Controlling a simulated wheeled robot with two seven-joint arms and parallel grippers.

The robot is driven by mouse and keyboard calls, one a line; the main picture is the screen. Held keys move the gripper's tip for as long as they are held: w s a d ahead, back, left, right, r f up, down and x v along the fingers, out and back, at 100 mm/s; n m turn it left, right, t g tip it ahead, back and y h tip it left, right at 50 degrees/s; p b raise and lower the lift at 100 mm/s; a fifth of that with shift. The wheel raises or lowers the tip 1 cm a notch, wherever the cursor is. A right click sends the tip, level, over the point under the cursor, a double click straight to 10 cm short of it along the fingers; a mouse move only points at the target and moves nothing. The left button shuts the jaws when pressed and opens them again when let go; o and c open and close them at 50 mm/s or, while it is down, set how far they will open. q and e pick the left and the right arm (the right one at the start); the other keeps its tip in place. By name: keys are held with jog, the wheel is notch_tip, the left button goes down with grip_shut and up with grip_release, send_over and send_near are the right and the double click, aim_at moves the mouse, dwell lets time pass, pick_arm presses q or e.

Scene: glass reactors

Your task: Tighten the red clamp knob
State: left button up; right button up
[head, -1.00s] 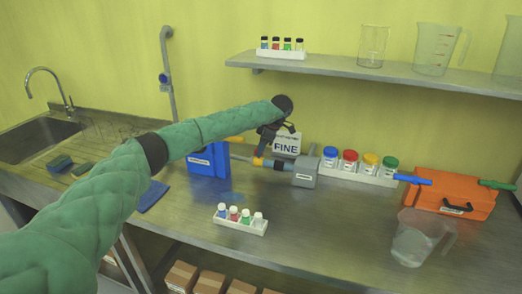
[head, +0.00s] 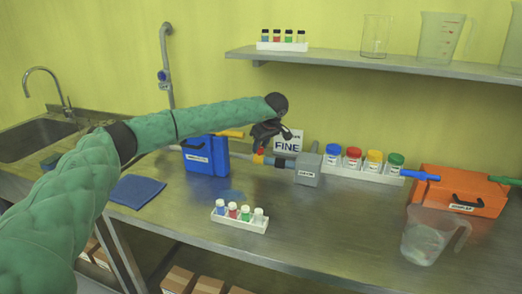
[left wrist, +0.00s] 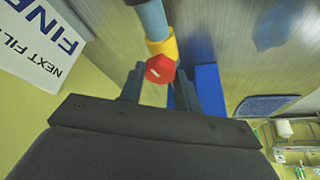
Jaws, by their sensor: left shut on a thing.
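The red clamp knob (left wrist: 160,69) sits on a yellow collar (left wrist: 167,47) around a blue-grey pipe (left wrist: 152,18). In the head view the yellow collar (head: 258,159) is on the pipe between the blue box and the grey block. My left gripper (head: 261,149) reaches down to the collar from above. In the left wrist view its two fingers (left wrist: 160,77) stand on either side of the knob, shut on it. The gripper hides much of the knob in the head view. My right gripper is not in view.
A blue box (head: 206,155) stands left of the clamp and a grey block (head: 308,169) right of it. A sign reading FINE (head: 289,140) is behind. A white vial rack (head: 240,223) stands in front. A clear jug (head: 421,240) and orange case (head: 455,185) stand right.

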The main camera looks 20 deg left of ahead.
pick_arm(q)
jog(key=shift+r+m+t, duration=0.1)
jog(key=shift+m+t, duration=0.2)
jog(key=shift+m, duration=0.2)
jog(key=shift+a+m+b, duration=0.1)
jog(key=shift+m+b, duration=0.3)
jog(key=shift+b, duration=0.05)
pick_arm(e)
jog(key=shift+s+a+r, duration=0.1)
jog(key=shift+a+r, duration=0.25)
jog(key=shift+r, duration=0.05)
pick_arm(q)
jog(key=o, duration=1)
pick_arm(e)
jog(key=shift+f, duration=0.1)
pick_arm(q)
jog(key=b+v, duration=0.2)
jog(key=v, duration=0.5)
jog(key=shift+s+r, duration=0.1)
jog(key=shift+r, duration=0.3)
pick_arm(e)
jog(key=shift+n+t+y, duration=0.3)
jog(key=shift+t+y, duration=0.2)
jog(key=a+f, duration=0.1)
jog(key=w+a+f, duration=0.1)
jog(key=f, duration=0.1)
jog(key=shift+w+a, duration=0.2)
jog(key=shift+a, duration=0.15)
